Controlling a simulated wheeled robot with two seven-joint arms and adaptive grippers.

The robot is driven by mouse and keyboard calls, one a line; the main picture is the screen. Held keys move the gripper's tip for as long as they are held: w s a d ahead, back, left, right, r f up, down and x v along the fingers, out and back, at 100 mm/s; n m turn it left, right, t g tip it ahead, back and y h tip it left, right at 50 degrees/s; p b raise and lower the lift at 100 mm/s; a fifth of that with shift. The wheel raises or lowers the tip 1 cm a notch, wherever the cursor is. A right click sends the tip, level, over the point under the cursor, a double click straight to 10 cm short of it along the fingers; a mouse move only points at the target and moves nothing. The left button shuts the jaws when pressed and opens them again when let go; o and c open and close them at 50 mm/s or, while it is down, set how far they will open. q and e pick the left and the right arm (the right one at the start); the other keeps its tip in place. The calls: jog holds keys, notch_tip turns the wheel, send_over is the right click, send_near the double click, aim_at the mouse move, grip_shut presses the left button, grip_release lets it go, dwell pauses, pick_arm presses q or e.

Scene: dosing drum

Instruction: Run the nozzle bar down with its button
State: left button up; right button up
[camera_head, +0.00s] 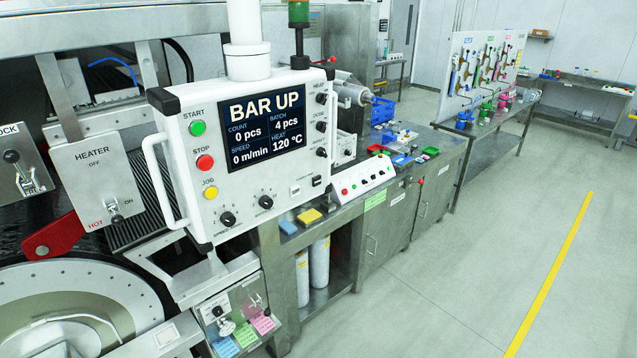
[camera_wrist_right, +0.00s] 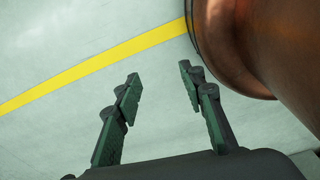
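A white control panel (camera_head: 240,150) faces me in the head view. Its dark screen (camera_head: 262,128) reads BAR UP, 0 pcs, 4 pcs batch, 0 m/min and heat 120 °C. Left of the screen are a green START button (camera_head: 197,128), a red STOP button (camera_head: 205,162) and a yellow JOG button (camera_head: 210,192). A white button box (camera_head: 362,182) sits on the bench behind. I cannot read which button belongs to the nozzle bar, and I cannot make out the bar. My right gripper (camera_wrist_right: 159,74) is open and empty above the floor. My left gripper is not in view.
A heater lever plate (camera_head: 104,185) and a red handle (camera_head: 58,236) are at left, above a round metal drum face (camera_head: 140,310). A small box with coloured notes (camera_head: 232,318) hangs below the panel. A copper-coloured vessel (camera_wrist_right: 265,45) is close beside the right gripper. Floor at right is clear.

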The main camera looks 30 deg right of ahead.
jog(key=shift+d, duration=0.35)
grip_shut()
jog(key=shift+a, duration=0.3)
dwell(0.8)
